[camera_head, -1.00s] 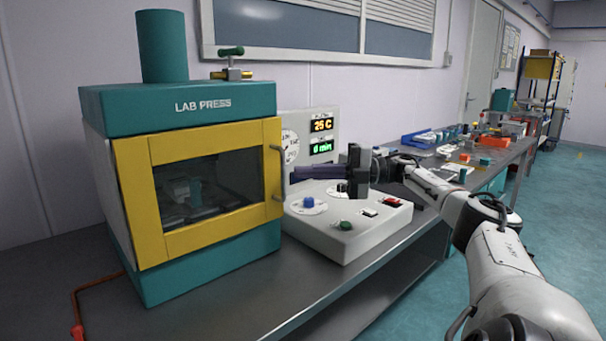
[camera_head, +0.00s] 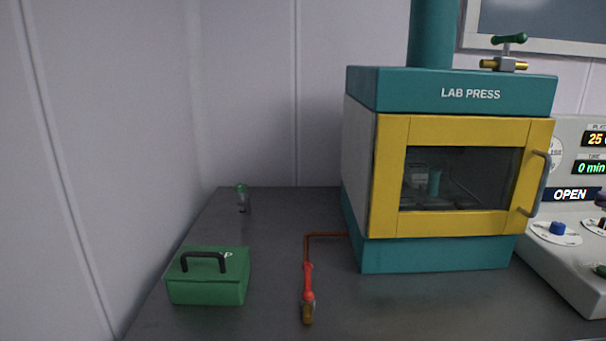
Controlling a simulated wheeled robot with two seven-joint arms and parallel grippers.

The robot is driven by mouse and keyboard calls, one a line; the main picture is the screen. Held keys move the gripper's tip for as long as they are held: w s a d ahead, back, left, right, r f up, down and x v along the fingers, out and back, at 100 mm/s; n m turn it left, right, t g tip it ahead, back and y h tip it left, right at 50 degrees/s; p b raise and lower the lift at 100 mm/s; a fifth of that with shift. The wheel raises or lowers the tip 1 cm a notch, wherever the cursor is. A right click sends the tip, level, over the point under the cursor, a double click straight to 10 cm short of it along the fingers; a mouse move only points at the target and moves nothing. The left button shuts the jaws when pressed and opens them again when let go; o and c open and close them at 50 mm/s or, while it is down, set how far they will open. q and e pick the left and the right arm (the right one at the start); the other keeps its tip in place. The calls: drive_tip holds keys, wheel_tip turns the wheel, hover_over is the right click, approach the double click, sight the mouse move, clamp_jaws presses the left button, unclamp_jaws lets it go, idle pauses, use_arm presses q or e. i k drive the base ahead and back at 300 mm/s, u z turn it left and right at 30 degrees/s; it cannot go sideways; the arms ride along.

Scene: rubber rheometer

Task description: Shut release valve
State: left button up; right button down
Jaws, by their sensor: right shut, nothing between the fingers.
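A valve (camera_head: 508,55) with a green T-handle and a brass body sits on top of the teal and yellow lab press (camera_head: 450,92). Its handle lies roughly crosswise. A red lever-like fitting with a brass end (camera_head: 308,290) is at the end of a copper-coloured pipe on the bench, left of the press. I cannot tell from labels which is the release valve. Only a dark tip of my right gripper (camera_head: 601,200) shows at the right edge, by the control panel, shut and empty, well away from both fittings. My left gripper is not in view.
The press door (camera_head: 390,185) is shut. The control panel (camera_head: 565,260) shows a sign reading OPEN (camera_head: 570,195). A green box (camera_head: 208,278) with a black handle and a small green-topped bottle (camera_head: 242,198) stand on the bench (camera_head: 275,225). The bench between them is clear.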

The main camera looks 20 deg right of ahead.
sight(308, 294)
drive_tip(key=k, duration=1)
